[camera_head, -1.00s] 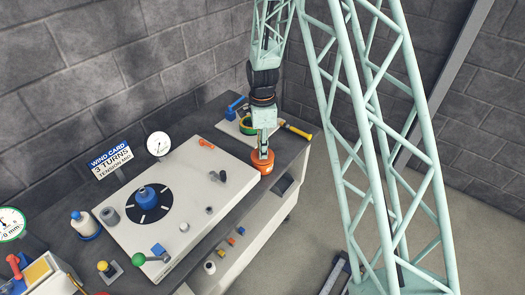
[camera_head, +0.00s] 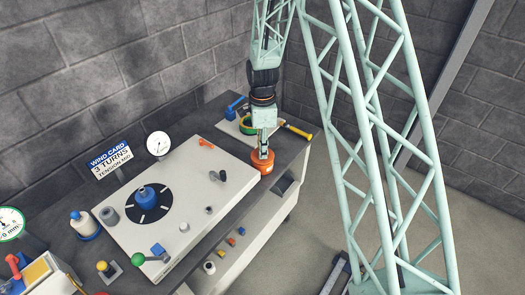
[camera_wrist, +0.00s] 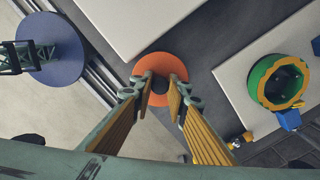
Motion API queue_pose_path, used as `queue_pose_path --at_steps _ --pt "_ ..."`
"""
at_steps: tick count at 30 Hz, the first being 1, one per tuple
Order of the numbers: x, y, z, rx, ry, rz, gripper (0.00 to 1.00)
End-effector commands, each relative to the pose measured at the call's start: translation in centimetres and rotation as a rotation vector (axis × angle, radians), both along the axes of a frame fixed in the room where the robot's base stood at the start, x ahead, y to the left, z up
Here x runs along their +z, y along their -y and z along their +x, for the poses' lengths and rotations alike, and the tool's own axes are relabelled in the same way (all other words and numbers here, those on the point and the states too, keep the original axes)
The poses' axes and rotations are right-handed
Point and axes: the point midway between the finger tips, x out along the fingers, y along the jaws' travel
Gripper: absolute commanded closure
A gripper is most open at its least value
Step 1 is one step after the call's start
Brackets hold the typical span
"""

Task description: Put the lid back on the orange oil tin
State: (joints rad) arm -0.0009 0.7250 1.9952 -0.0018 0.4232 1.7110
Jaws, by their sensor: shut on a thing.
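The orange oil tin (camera_head: 261,168) stands on the dark bench top near its right end, beside the corner of the pale plate. My gripper (camera_head: 263,152) points down directly over it, with its fingertips at the tin's top. In the wrist view, my gripper (camera_wrist: 160,92) has its two fingers on either side of a dark part in the middle of a round orange top. I take this top to be the lid (camera_wrist: 160,62). The fingers partly hide it. I cannot tell whether a gap is left between lid and tin.
The pale plate (camera_head: 180,222) with a blue-hubbed dial (camera_head: 148,198) fills the bench to the left. A green and yellow ring (camera_head: 247,125) lies behind the tin, close to a yellow-handled tool (camera_head: 297,130). The bench edge is close on the right.

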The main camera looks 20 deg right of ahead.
Motion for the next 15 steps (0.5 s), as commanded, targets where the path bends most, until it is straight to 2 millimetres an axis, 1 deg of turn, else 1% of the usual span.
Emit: queue_pose_path --at_steps 10,11,15 --pt "0.03 0.0 0.01 0.0 0.0 0.0 0.94" --pt "0.03 0.0 0.01 0.0 0.0 0.0 0.85" --pt "0.02 0.0 0.0 0.0 0.0 0.0 0.72"
